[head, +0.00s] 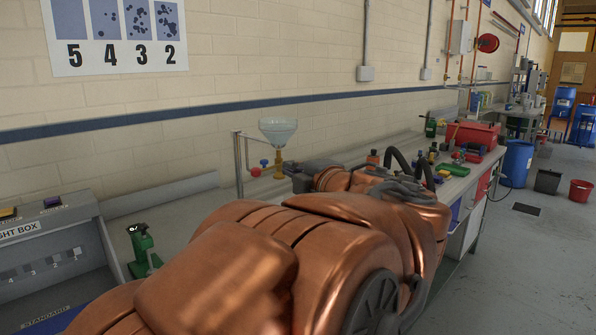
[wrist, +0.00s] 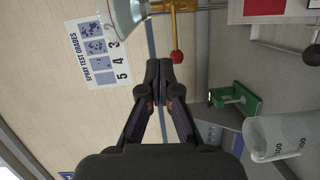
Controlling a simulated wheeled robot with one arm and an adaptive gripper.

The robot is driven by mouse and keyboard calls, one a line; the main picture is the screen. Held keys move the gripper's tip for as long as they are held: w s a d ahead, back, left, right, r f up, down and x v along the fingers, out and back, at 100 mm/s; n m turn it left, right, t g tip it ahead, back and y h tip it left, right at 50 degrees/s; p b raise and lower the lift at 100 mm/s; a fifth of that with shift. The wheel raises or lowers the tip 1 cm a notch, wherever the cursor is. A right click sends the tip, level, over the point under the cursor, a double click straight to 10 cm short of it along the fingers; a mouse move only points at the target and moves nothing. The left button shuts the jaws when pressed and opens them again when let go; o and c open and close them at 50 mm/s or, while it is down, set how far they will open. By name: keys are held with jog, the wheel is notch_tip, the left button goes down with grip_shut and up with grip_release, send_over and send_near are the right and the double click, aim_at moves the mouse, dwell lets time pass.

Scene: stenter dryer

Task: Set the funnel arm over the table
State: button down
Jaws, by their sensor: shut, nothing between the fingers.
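The funnel (head: 278,130) is a clear, pale cone on a brass fitting (head: 278,165). It is carried by a thin horizontal arm (head: 250,139) from an upright post (head: 238,165) at the back of the table (head: 190,208), near the wall. In the wrist view the funnel (wrist: 124,14) and the brass fitting (wrist: 170,6) show at the top, with a red ball knob (wrist: 177,57) hanging off it. My gripper (wrist: 159,72) is shut and empty, its tips close to the red knob in the picture; I cannot tell whether they touch. My arm hides part of the table in the head view.
A grey light box (head: 50,250) stands at the lower left, with a green stand (head: 143,250) beside it. A clear beaker (wrist: 275,138) shows in the wrist view. A red toolbox (head: 472,136) and bottles crowd the table's far end.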

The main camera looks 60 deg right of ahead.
jog(key=shift+v, duration=0.95)
jog(key=shift+a, duration=0.1)
